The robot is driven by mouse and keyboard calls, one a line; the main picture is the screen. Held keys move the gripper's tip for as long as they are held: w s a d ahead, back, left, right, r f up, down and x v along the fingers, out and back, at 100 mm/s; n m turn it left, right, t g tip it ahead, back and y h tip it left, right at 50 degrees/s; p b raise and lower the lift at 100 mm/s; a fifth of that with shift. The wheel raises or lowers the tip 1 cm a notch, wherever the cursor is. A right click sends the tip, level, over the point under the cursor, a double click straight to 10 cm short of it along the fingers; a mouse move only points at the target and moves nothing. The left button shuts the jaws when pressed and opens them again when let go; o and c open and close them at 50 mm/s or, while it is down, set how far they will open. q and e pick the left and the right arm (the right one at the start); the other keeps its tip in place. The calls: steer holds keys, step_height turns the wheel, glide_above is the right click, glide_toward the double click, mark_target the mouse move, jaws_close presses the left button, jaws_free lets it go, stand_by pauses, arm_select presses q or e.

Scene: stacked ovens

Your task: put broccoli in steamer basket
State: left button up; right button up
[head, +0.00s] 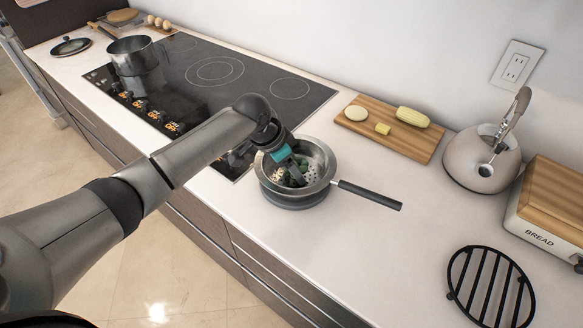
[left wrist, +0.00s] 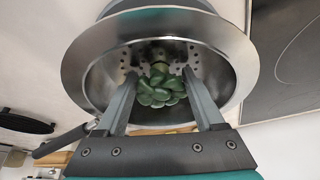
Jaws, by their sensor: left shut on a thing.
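The steamer basket (head: 322,160) is a perforated metal bowl with a long dark handle, standing on the counter beside the cooktop; in the left wrist view its wide rim (left wrist: 80,62) fills the picture. My left gripper (head: 292,174) reaches down into the basket from above. The dark green broccoli (left wrist: 162,90) is between its fingers (left wrist: 160,78) in the left wrist view, inside the bowl's rim, and the gripper is shut on it. Whether the broccoli touches the basket floor is hard to tell. My right gripper is out of view.
A cutting board (head: 425,150) with corn and cut pieces lies behind the basket. A kettle (head: 466,170), a bread box (head: 552,205) and a black trivet (head: 492,290) stand to the right. A pot (head: 132,58) is on the cooktop. Counter in front of the handle is clear.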

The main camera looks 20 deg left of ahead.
arm_select(q)
steer(key=shift+f, duration=0.1)
steer(key=o, duration=1.3)
steer(key=shift+o, duration=0.2)
steer(key=shift+a+r, duration=0.1)
steer(key=shift+r, duration=0.4)
steer(key=p+v, duration=0.2)
steer(key=v, duration=0.9)
steer(key=shift+s, duration=0.2)
steer(key=shift+r, duration=0.1)
